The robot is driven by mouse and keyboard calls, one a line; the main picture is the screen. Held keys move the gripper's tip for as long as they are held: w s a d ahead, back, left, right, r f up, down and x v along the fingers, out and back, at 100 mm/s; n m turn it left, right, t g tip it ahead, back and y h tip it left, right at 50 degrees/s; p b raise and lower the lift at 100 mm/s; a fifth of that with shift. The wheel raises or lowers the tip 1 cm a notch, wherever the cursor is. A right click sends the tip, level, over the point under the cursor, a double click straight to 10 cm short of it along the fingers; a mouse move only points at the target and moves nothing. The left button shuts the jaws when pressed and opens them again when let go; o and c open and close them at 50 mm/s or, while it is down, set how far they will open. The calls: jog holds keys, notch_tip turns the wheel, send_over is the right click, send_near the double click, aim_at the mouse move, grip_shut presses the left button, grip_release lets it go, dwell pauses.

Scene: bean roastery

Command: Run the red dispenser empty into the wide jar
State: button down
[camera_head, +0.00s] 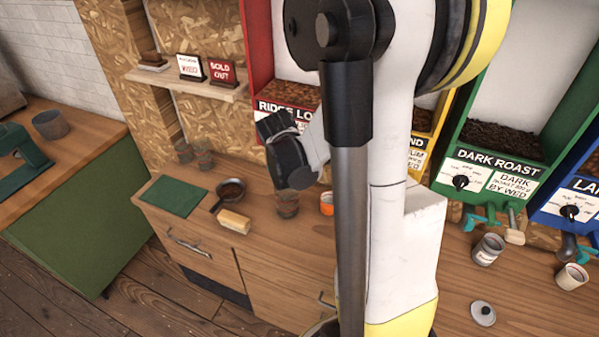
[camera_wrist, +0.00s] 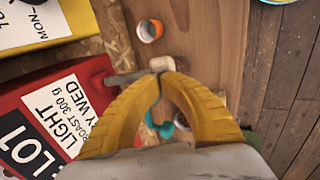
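The red dispenser (camera_head: 258,45) stands at the back wall with brown beans behind its window. Its red body (camera_wrist: 62,92) and light roast label fill the left of the wrist view. A grey bar (camera_wrist: 124,79) with a tan end (camera_wrist: 162,64) sticks out from it. My gripper (camera_wrist: 162,76) has its yellow fingertips together at this tan end; whether they pinch it is unclear. In the head view my gripper (camera_head: 285,160) is in front of the dispenser, its tips indistinct. A glass jar (camera_head: 288,205) with dark contents stands on the counter below; it may be the wide jar.
An orange-and-white cup (camera_head: 327,204) stands right of the jar. Two glasses (camera_head: 204,153) stand behind. Cans (camera_head: 488,250) and a lid (camera_head: 483,313) are at right.

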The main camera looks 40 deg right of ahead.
jog(key=shift+d+f+b, duration=0.1)
jog(key=shift+f+b, duration=0.45)
jog(key=shift+r, duration=0.15)
jog(key=p+v, duration=0.4)
jog(key=v, duration=0.9)
jog(key=shift+s+a+r, duration=0.15)
jog(key=shift+a, duration=0.35)
jog(key=s+a+f+m+t+y+b, duration=0.2)
jog(key=s+a+f+b, duration=0.1)
jog(key=a+f+b, duration=0.5)
jog(key=s+a+f+m+t+y+b, duration=0.2)
jog(key=s+a+f+t+b, duration=0.1)
jog(key=a+f+b, duration=0.6)
jog(key=s+a+b, duration=0.1)
jog(key=a+b, duration=0.3)
jog(key=b, duration=0.1)
jog(key=shift+m+y, duration=0.3)
jog(key=shift+y, duration=0.1)
jog(key=shift+f, duration=0.15)
